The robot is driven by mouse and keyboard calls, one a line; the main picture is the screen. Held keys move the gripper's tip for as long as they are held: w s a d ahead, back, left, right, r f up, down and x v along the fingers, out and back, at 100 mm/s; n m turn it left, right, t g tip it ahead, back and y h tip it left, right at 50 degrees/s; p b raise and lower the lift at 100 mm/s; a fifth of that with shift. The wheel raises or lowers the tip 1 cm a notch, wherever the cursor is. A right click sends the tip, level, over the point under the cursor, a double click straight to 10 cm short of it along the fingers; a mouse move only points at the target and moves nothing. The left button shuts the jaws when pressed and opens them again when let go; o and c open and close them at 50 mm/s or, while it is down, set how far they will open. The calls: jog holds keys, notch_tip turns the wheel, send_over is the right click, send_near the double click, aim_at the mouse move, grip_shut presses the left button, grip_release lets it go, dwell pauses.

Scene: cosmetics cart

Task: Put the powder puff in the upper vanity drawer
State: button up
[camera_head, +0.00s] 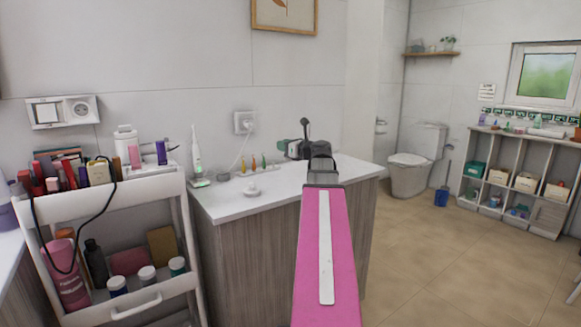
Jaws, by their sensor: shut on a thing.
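My pink arm reaches up from the bottom centre to my dark gripper (321,152), which is over the right part of the white vanity top (222,203). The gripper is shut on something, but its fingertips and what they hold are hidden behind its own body. I cannot make out the powder puff for certain anywhere. The vanity (240,265) has grey wood-grain sides. No open drawer shows, and my arm covers part of the cabinet.
A white cart (120,192) full of cosmetics stands at left. The floor (440,250) at right is clear before the toilet (415,160) and shelf.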

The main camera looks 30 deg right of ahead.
jog(key=w+d+f, duration=0.2)
jog(key=w+d, duration=0.1)
jog(key=w+d+f, duration=0.3)
jog(key=shift+w+f, duration=0.1)
jog(key=shift+w, duration=0.1)
jog(key=shift+f, duration=2)
jog(key=shift+f, duration=0.1)
jog(key=o, duration=0.9)
